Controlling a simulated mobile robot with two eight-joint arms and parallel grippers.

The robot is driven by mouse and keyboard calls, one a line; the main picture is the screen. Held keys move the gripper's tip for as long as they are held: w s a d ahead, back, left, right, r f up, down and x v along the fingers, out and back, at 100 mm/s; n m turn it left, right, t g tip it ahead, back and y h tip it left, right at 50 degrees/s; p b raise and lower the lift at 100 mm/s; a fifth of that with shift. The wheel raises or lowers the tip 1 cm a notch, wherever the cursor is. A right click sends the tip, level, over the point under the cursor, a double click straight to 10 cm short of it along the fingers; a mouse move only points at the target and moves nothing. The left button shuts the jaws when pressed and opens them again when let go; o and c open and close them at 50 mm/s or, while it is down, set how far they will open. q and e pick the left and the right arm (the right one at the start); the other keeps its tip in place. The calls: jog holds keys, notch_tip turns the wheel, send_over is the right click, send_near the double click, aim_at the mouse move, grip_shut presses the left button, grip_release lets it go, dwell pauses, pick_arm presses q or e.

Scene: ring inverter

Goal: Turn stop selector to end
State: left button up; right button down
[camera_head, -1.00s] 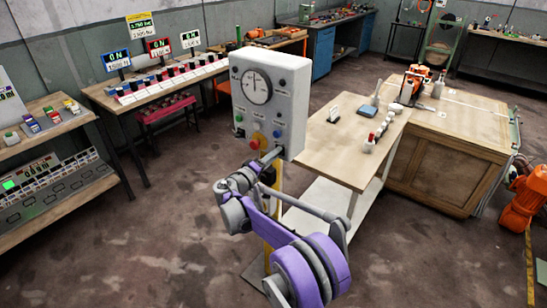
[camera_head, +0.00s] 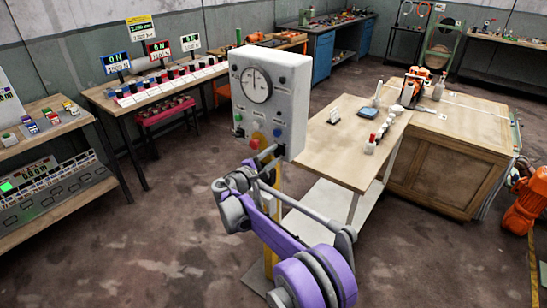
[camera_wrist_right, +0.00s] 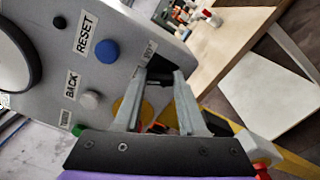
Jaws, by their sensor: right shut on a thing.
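A pale grey control box (camera_head: 270,95) with a round dial (camera_head: 257,84) stands on a yellow post. In the right wrist view its face (camera_wrist_right: 118,75) fills the left, with a blue button by the label RESET and a grey button by the label BACK. My right gripper (camera_head: 268,152) is at the lower right of the box face. In the right wrist view its fingers (camera_wrist_right: 162,76) are shut on a small dark part, seemingly the stop selector (camera_wrist_right: 158,79), below a label too blurred to read. The fingers hide most of it. My left gripper is not in view.
A wooden table (camera_head: 335,150) with small items stands right of the box, beside a wooden cabinet (camera_head: 440,170). A bench with lit displays (camera_head: 160,90) runs along the back left. A shelf unit (camera_head: 60,175) stands at the left. The floor between is clear.

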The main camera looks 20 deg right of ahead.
jog(key=shift+n, duration=0.6)
jog(key=shift+c, duration=2.4)
grip_release()
jog(key=shift+a, duration=0.1)
jog(key=b+v, duration=0.1)
jog(key=v, duration=0.9)
jog(key=shift+s+a+b, duration=0.25)
jog(key=shift+s+b, duration=0.05)
